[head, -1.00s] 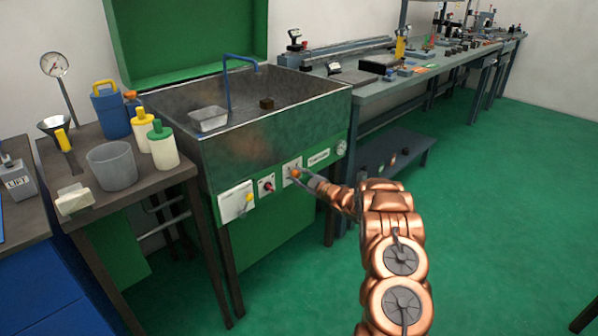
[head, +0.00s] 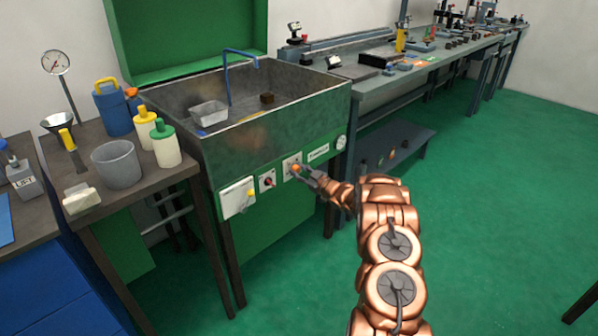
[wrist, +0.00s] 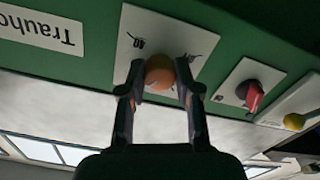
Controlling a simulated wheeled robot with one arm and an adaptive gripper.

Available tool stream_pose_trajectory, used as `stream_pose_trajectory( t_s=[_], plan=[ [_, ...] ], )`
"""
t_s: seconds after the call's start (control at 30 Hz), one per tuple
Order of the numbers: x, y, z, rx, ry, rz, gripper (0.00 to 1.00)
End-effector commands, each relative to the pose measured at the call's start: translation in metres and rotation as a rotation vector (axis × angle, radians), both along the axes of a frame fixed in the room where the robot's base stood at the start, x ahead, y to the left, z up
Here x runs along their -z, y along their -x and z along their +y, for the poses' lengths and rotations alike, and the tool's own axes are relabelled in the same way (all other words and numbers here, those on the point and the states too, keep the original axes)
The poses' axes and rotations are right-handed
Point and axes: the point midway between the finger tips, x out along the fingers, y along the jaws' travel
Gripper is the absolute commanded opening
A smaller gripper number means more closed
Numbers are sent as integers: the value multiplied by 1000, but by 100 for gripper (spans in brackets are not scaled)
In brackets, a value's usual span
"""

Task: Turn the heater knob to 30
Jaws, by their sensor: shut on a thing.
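The heater knob (wrist: 160,73) is a small round orange knob on a white dial plate (wrist: 188,22) on the green front of the wash basin. My gripper (wrist: 160,78) has its two fingers on either side of the knob and is shut on it. In the head view the orange knob (head: 296,168) shows at the tip of my gripper (head: 301,170). The plate bears a "40" mark and other marks, which appear upside down in the wrist view and are partly unreadable. The knob's pointer is not visible, so I cannot tell its setting.
A red switch (wrist: 251,95) sits on the plate beside the dial. A white box with a yellow knob (head: 239,197) is farther left. The green floor at right is clear.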

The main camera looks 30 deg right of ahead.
Motion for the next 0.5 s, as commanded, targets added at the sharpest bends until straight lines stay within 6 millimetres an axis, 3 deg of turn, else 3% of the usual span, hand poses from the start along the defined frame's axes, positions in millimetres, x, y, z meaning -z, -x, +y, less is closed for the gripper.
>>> stream_pose_trajectory(
  t_s=[0.23,0.27,0.5],
  plan=[
    [1,0,1,-1,0,1,0],
    [1,0,1,-1,1,1,34],
    [0,0,0,-1,1,1,58]
  ],
)
